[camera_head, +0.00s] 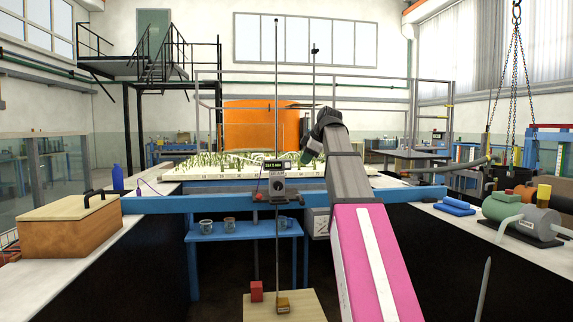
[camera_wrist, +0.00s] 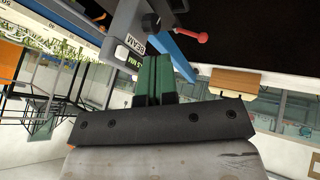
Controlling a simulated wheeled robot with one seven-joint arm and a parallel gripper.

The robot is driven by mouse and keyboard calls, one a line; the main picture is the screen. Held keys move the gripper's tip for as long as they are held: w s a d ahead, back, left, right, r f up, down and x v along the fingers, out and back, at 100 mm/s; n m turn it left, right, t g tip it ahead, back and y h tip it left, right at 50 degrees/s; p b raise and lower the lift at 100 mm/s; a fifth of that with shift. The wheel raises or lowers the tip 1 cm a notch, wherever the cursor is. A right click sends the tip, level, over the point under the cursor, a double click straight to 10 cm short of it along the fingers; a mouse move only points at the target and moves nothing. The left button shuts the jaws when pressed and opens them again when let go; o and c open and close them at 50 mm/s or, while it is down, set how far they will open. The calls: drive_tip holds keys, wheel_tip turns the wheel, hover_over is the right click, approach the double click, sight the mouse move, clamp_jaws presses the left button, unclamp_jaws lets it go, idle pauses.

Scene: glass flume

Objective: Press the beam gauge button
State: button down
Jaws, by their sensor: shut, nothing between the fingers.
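The beam gauge (camera_head: 277,187) is a small grey box with a round dark knob on its front, clamped on the blue beam (camera_head: 225,203). A dark display (camera_head: 275,165) sits on top of it. In the wrist view the gauge's grey body (camera_wrist: 124,24) is upside down, with a white label reading BEAM (camera_wrist: 135,44). My gripper (camera_wrist: 154,60) has green fingers, shut and empty, their tips close to the gauge and display. I cannot tell whether they touch. In the head view my gripper (camera_head: 308,153) hangs right of and above the gauge. I cannot make out the button clearly.
A red knob (camera_wrist: 203,37) on a thin rod sticks out beside the gauge. A wooden box (camera_head: 65,228) stands on the left ledge; a green motor pump (camera_head: 515,215) on the right. Planted model bed (camera_head: 215,174) lies behind the beam.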

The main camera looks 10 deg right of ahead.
sight(287, 165)
drive_tip(key=shift+n, duration=0.7)
drive_tip(key=r, duration=0.5)
drive_tip(key=shift+a, duration=0.3)
drive_tip(key=shift+w+f, duration=0.1)
drive_tip(key=shift+w, duration=0.05)
drive_tip(key=w+a+f, duration=0.3)
drive_tip(key=w+f, duration=0.4)
drive_tip(key=w, duration=0.1)
drive_tip(key=shift+w+a+f, duration=0.3)
drive_tip(key=shift+a+f, duration=0.05)
drive_tip(key=shift+f, duration=0.05)
